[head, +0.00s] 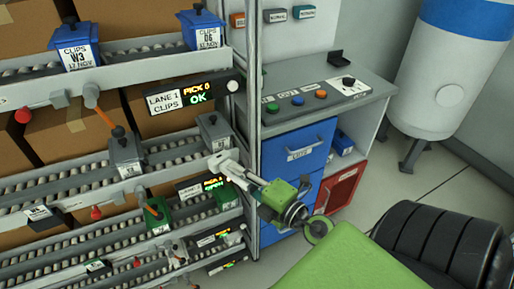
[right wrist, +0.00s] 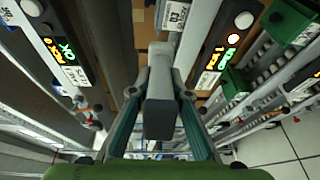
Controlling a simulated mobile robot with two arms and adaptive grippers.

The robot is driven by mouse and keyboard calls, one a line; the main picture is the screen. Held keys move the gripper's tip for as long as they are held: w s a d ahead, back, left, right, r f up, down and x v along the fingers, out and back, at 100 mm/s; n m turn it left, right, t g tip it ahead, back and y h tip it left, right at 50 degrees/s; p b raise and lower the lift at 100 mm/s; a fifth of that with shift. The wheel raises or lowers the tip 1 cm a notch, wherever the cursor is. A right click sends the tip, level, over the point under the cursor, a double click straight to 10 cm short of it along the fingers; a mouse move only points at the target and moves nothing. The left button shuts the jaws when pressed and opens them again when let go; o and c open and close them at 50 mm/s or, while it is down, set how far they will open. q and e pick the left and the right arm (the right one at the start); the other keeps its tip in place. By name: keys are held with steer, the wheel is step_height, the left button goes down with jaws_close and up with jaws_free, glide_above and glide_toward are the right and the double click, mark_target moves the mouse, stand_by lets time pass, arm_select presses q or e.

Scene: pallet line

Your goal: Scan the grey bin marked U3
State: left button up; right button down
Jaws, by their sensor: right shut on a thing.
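My right gripper (right wrist: 160,125) is shut on a grey, block-shaped tool that looks like a hand scanner (right wrist: 160,110). In the head view this gripper (head: 228,168) reaches left to the rack's right end. A grey bin (head: 213,131) stands on the middle lane just beyond the tool's tip, apart from it as far as I can tell. Its white label (right wrist: 175,15) shows at the top of the right wrist view, too small to read surely. A second grey bin (head: 125,152) stands further left, its label also unreadable. My left gripper is not in view.
Blue bins (head: 76,45) and (head: 203,29) stand on the upper lane. Green bins (head: 157,214) are lower. A lit lane display (head: 180,98) reads OK. A button console (head: 320,95) and a blue drawer (head: 298,150) stand right of the rack post (head: 254,80).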

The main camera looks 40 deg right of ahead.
steer(key=s+d+f+m+h, duration=0.2)
steer(key=d+f, duration=0.1)
steer(key=d, duration=0.2)
steer(key=w, duration=0.7)
steer(key=shift+w+a+r+t+p, duration=0.15)
steer(key=shift+t+p, duration=0.15)
steer(key=shift+p, duration=0.1)
steer(key=shift+w, duration=0.35)
steer(key=shift+w+p, duration=0.1)
steer(key=shift+p, duration=0.3)
stand_by(1.3)
stand_by(0.4)
steer(key=s+b, duration=0.1)
steer(key=s, duration=0.7)
steer(key=shift+a, duration=0.15)
stand_by(0.5)
